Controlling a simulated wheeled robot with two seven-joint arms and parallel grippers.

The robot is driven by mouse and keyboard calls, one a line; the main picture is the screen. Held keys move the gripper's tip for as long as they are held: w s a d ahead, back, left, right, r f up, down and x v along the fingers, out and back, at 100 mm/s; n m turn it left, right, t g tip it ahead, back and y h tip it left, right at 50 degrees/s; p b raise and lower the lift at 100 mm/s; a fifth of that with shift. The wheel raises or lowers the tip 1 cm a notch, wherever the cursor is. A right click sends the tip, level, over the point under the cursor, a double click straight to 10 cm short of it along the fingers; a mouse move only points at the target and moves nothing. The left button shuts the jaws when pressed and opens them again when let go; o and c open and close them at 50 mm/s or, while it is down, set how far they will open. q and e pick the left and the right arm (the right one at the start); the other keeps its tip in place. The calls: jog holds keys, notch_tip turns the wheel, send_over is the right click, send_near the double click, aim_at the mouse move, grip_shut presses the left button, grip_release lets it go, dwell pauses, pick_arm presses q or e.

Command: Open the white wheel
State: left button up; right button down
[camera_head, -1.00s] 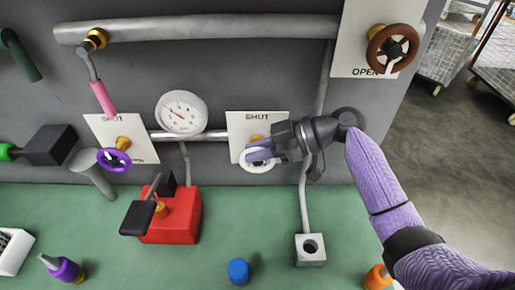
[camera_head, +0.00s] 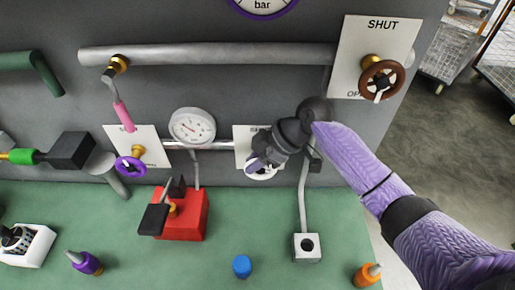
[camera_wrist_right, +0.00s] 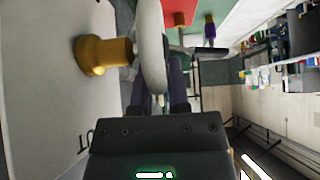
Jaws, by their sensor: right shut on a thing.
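The white wheel (camera_head: 262,174) is on the panel in front of a white plate (camera_head: 241,141), in the middle of the head view. My right gripper (camera_head: 256,163) reaches it from the upper right, and its purple fingers are shut on the rim. In the right wrist view the wheel's rim (camera_wrist_right: 151,40) shows edge-on, running down between the fingers (camera_wrist_right: 160,82). Its brass stem (camera_wrist_right: 100,55) joins the plate at the left. The gripper hides much of the wheel and the plate's lettering in the head view. My left gripper is not in view.
A purple wheel (camera_head: 131,166) and a round gauge (camera_head: 192,127) are to the left. A brown wheel (camera_head: 381,81) is at upper right. A red box (camera_head: 184,216) with a black lever, a blue knob (camera_head: 242,267) and a grey socket block (camera_head: 307,248) stand on the green bench.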

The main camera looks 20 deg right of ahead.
jog(key=h+p, duration=0.2)
jog(key=p, duration=0.1)
jog(key=shift+w+a+r+g+h, duration=0.15)
jog(key=shift+a+g+h, duration=0.15)
jog(key=shift+g+h, duration=0.1)
jog(key=shift+a+f+g+h+p, duration=0.15)
jog(key=shift+f+g+h+p, duration=0.15)
jog(key=shift+h+p, duration=0.45)
jog(key=shift+a+f+h, duration=0.1)
jog(key=shift+f+h, duration=0.15)
jog(key=shift+h, duration=0.7)
jog(key=shift+f+g+h, duration=0.2)
jog(key=shift+g+h, duration=0.1)
jog(key=shift+h, duration=0.1)
jog(key=shift+w+a+f+g+h, duration=0.15)
jog(key=shift+f+g+h, duration=0.15)
jog(key=shift+h, duration=0.5)
pick_arm(q)
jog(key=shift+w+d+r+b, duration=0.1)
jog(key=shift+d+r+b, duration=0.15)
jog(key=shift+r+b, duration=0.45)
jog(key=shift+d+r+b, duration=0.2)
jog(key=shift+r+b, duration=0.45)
jog(key=shift+b, duration=0.05)
pick_arm(e)
jog(key=shift+f+g+h, duration=0.2)
jog(key=shift+h, duration=0.55)
jog(key=shift+f+g+h, duration=0.15)
jog(key=shift+g+h, duration=0.05)
jog(key=shift+h, duration=0.55)
